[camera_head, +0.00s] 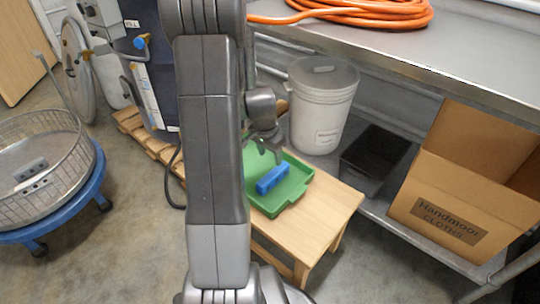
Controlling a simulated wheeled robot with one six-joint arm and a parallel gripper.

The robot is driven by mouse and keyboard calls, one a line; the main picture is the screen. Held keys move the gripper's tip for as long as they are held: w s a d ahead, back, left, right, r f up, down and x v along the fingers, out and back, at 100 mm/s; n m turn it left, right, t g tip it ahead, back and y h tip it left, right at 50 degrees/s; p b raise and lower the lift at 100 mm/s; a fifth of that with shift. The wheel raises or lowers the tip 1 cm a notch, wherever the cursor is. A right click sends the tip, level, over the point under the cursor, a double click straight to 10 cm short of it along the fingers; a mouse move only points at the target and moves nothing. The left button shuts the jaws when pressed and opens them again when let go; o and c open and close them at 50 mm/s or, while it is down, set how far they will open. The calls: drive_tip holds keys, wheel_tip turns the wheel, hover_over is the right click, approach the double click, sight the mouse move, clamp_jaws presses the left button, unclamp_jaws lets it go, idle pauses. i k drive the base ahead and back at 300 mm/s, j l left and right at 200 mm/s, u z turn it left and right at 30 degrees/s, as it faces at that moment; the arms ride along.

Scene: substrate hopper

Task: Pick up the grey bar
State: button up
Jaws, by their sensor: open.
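A blue bar (272,179) lies in a green tray (297,190) on a low wooden table (325,208). My arm hides the left part of the tray and table.
A white lidded bucket (322,105), a dark bin (372,165) and a cardboard box (455,195) stand under a metal bench (400,50) at right. Orange hose (375,14) lies on the bench. A wire basket (40,165) on a blue dolly (75,200) is at left.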

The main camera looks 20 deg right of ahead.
sight(32, 168)
drive_tip(key=u, duration=1.3)
